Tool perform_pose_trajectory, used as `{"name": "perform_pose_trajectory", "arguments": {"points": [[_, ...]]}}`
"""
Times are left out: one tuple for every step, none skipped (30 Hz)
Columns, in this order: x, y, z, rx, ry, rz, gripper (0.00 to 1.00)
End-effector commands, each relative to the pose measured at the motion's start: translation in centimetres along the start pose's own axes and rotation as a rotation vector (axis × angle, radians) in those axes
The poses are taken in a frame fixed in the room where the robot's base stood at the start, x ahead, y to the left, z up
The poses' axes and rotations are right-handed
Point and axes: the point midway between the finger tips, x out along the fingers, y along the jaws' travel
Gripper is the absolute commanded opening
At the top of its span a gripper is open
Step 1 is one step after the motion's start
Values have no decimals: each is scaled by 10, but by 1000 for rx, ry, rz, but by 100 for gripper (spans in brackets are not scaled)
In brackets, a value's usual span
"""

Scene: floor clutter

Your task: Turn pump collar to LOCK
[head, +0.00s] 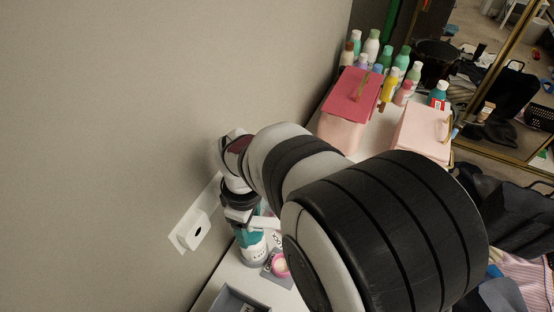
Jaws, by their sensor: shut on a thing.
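A teal and white bottle (250,240) stands upright on the white counter, close to the wall. My gripper (243,213) is over it, pointing down, and is shut on its top at the pump collar. A white part (265,222) sticks out to the right at the bottle's top; I cannot tell whether it is the pump spout. The collar and any LOCK mark on it are hidden by the gripper.
A small pink round item (280,265) is right of the bottle. A grey tray (238,302) lies in front. A white wall fitting (193,232) is left. Pink boxes (352,95) (423,133) and several bottles (390,84) stand farther back. My arm hides much of the counter.

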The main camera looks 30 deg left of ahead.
Motion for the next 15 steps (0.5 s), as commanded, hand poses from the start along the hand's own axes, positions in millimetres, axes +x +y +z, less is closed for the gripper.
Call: {"name": "perform_pose_trajectory", "arguments": {"points": [[0,0,0,-18,1,1,0],[0,1,0,-24,1,1,0],[0,0,0,-27,1,1,0],[0,0,0,-26,1,1,0],[0,0,0,-25,1,1,0],[0,0,0,-25,1,1,0],[0,0,0,-24,1,1,0],[0,0,0,-24,1,1,0],[0,0,0,-24,1,1,67],[0,0,0,-23,1,1,72],[0,0,0,-23,1,1,78],[0,0,0,-23,1,1,85],[0,0,0,-23,1,1,90],[0,0,0,-23,1,1,95],[0,0,0,-23,1,1,95]]}}
